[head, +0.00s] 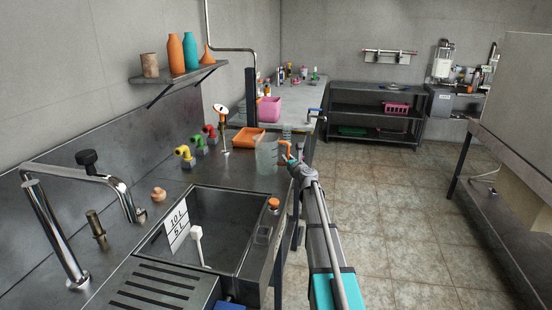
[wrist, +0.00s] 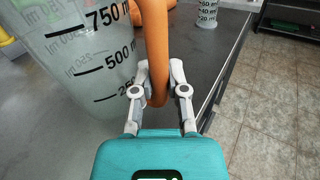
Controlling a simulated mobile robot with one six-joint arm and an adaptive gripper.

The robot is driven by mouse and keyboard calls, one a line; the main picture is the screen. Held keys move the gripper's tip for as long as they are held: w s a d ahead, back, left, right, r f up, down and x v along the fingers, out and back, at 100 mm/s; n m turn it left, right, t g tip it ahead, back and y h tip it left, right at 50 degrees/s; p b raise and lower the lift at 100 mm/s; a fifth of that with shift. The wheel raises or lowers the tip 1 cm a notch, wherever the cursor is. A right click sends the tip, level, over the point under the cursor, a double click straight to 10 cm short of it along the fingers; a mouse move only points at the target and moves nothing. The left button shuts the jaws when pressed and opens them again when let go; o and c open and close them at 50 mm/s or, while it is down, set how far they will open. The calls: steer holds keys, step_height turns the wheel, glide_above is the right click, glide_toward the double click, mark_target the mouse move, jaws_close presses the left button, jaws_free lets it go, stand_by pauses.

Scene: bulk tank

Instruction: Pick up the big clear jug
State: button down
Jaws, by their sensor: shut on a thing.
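The big clear jug (head: 266,155) is at the right edge of the metal counter, upright, just beyond the sink. In the wrist view the jug (wrist: 85,60) fills the upper left, with black marks for 250, 500 and 750 ml. Its orange handle (wrist: 157,40) runs down between my fingers. My gripper (wrist: 159,82) is shut on the handle, with one finger on each side. In the head view my gripper (head: 291,160) is at the jug's right side. I cannot tell whether the jug's base touches the counter.
The sink (head: 215,235) is open in front of the jug. An orange tray (head: 248,139) lies behind it, and coloured taps (head: 185,155) stand to the left. A small graduated vessel (wrist: 207,12) stands beyond the handle. The floor on the right is clear.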

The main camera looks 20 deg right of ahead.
mark_target(288, 152)
steer(key=shift+r, duration=0.15)
step_height(288, 152, up, 3)
steer(key=p, duration=0.3)
steer(key=s+d+r+p, duration=0.6)
steer(key=s+r+p, duration=0.3)
steer(key=s, duration=0.3)
steer(key=shift+s+d+r+p, duration=0.25)
steer(key=shift+r+p, duration=0.15)
steer(key=shift+p, duration=0.1)
steer(key=shift+s, duration=0.15)
